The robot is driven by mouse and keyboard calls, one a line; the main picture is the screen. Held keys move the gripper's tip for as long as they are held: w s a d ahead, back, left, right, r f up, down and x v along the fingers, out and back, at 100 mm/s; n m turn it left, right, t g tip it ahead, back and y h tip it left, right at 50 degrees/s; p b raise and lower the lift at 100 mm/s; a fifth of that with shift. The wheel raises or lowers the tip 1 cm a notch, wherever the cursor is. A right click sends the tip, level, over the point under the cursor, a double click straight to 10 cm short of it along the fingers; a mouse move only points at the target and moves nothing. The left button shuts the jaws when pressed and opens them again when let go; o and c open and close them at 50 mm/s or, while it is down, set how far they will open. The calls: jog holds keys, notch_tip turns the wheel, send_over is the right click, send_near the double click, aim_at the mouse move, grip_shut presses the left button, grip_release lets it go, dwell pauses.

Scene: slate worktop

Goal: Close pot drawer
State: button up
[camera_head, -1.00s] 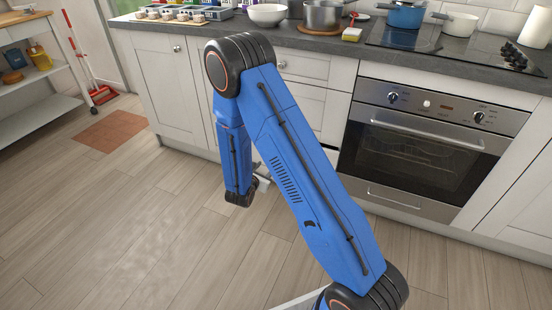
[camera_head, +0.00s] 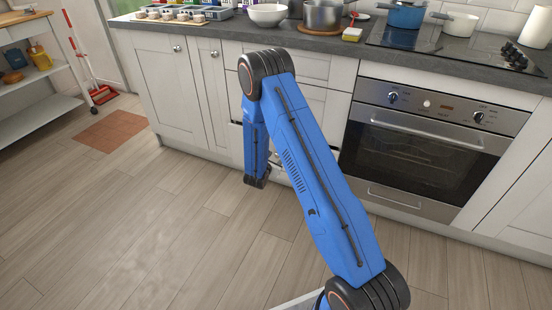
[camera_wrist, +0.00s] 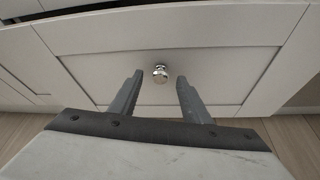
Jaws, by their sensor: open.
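A white drawer front (camera_wrist: 215,62) with a recessed panel and a round metal knob (camera_wrist: 160,73) fills much of the wrist view. A dark gap shows along its top edge at the upper left; how far out the drawer stands is hard to tell. My gripper (camera_wrist: 160,79) is open and empty in front of it. Its two fingers point at the panel, with the knob between the tips in the picture; contact cannot be told. In the head view my blue arm covers most of the lower drawers and hides the gripper.
The oven (camera_head: 425,150) stands right of the drawers, and a cabinet door (camera_head: 165,90) is on the left. Pots and bowls stand on the dark worktop (camera_head: 290,38) above. The wooden floor (camera_head: 150,230) in front is clear. A red mat (camera_head: 112,131) lies at the left.

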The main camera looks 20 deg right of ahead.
jog(key=shift+x, duration=0.85)
grip_shut()
jog(key=w+d, duration=0.3)
jog(key=shift+w+d+r, duration=0.1)
grip_release()
jog(key=shift+d, duration=0.1)
